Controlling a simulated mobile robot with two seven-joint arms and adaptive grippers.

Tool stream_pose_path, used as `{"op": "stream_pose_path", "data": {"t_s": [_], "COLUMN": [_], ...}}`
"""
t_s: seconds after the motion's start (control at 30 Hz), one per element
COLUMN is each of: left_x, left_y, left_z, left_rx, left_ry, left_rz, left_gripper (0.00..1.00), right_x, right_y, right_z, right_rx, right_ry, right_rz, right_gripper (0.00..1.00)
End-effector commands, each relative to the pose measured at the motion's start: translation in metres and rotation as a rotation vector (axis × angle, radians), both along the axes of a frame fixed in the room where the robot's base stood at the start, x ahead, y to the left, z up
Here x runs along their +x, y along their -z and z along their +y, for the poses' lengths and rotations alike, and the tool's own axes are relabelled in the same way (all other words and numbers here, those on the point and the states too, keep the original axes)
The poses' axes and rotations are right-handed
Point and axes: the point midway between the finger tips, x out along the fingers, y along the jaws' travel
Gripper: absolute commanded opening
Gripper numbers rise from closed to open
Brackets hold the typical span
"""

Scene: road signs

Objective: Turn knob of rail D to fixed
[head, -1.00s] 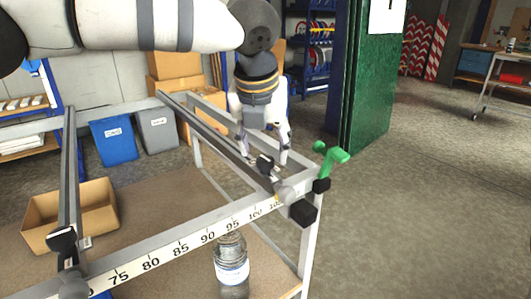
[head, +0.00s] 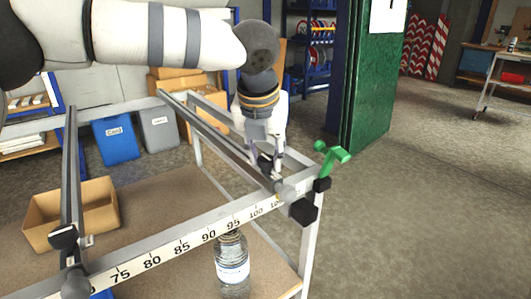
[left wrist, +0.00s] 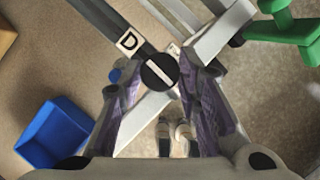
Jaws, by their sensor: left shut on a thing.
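Rail D (head: 213,127) is a grey bar running from the back of the frame to its front ruler bar. Its "D" label (left wrist: 128,41) shows in the left wrist view. Its knob (left wrist: 158,71) is a round black disc with a white line that slants from upper left to lower right. My left gripper (head: 265,160) points down over the rail's front end, with its fingers on either side of the knob, shut on it. The wrist view also shows the gripper (left wrist: 152,88). A small white label by the knob is mostly hidden. My right gripper is not in view.
A green clamp (head: 332,157) stands at the frame's right front corner, close to the gripper. The ruler bar (head: 190,238) runs along the front. Another rail (head: 69,170) with a black knob (head: 62,238) is at the left. A jar (head: 232,265) and cardboard box (head: 72,215) sit below.

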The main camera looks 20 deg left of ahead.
Motion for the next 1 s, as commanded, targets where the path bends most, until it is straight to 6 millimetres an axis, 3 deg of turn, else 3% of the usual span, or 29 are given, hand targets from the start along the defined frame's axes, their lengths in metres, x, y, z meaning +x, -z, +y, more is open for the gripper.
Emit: {"op": "stream_pose_path", "data": {"t_s": [0.27,1.0], "left_x": [0.0000,0.0028], "left_y": [0.0001,0.0032], "left_z": [0.0017,0.0062], "left_rx": [-0.002,-0.005], "left_ry": [0.155,0.848], "left_rz": [0.000,0.004], "left_gripper": [0.03,0.03], "right_x": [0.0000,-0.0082], "right_y": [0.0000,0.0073], "right_z": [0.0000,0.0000], "right_rx": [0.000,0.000], "right_ry": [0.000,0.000], "right_rz": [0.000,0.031], "right_gripper": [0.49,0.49]}}
